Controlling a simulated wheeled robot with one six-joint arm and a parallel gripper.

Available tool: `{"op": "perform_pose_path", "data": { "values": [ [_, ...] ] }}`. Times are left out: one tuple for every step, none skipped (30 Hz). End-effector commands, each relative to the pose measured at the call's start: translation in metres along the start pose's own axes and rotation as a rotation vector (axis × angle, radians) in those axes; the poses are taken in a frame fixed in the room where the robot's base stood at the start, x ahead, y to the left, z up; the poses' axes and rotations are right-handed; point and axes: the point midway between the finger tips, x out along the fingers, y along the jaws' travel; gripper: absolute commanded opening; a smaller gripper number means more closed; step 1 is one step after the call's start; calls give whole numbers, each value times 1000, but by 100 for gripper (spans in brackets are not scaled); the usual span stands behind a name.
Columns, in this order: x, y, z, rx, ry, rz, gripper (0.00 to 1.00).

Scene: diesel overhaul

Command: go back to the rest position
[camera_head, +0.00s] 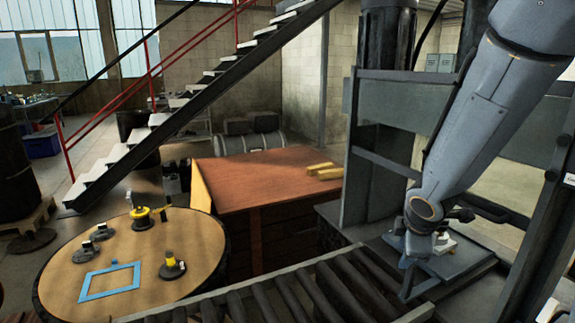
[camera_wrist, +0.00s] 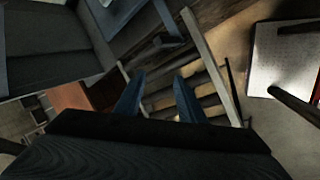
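My gripper (camera_wrist: 158,92) shows in the wrist view as two blue fingers standing apart, with nothing held between them. Beyond and below the fingertips are the dark rollers and light side rail of the roller conveyor (camera_wrist: 212,70). In the head view my arm comes down from the upper right, and its wrist end hangs beside the press frame, over the right part of the roller conveyor (camera_head: 262,305).
A press frame (camera_head: 368,150) with a bed plate (camera_head: 455,268) stands close to my arm. A red-brown workbench (camera_head: 260,180) bears yellow blocks (camera_head: 325,171). A round table (camera_head: 190,235) at left holds small parts and a blue square frame (camera_head: 110,281). Stairs (camera_head: 150,130) rise behind.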

Motion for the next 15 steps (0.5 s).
{"op": "perform_pose_path", "data": {
  "values": [
    [-8, -11, -4, 122, -8, -17, 36],
    [-12, -18, -6, 203, -15, -30, 36],
    [-18, -27, -9, 308, -23, -48, 36],
    [-22, -35, -11, 386, -29, -62, 36],
    [-26, -42, -14, 464, -36, -76, 36],
    [-31, -53, -17, 563, -45, -96, 36],
    [-36, -60, -20, 634, -51, -111, 36],
    [-39, -68, -23, 703, -58, -127, 36],
    [-44, -77, -27, 789, -67, -147, 36],
    [-47, -83, -30, 850, -73, -160, 36],
    [-51, -90, -32, 906, -80, -175, 36],
    [-55, -99, -36, 980, -88, -194, 36],
    [-58, -104, -39, 1034, -95, -208, 36],
    [-61, -111, -42, 1084, -102, -222, 36],
    [-65, -119, -46, 1150, -111, -241, 36]
  ]
}}
